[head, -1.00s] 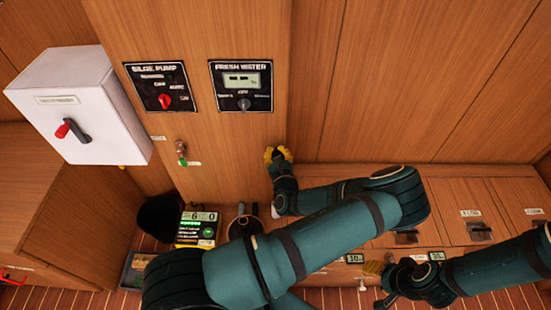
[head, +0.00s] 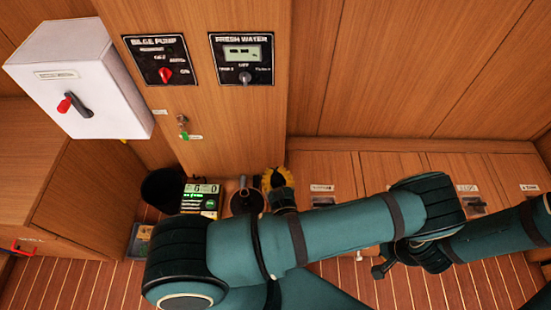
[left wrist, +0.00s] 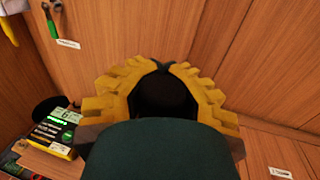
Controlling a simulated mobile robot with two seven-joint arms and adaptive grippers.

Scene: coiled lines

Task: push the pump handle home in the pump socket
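A round dark fitting with a short grey upright piece (head: 245,198) stands low beside the lit counter box; it looks like the pump socket with its handle, but I cannot tell how deep the handle sits. My left gripper (head: 276,177) is just to its right, with yellow fingers. In the left wrist view the left gripper's fingers (left wrist: 165,66) curl in and meet at the tips, with nothing seen between them. The fitting does not show in the left wrist view. My right gripper's fingers are hidden behind my left arm in the head view.
A lit counter box (head: 200,197) stands left of the fitting, with a dark round bin (head: 162,187) beyond it. A white switch box (head: 75,85) juts out at upper left. Lockers line the right.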

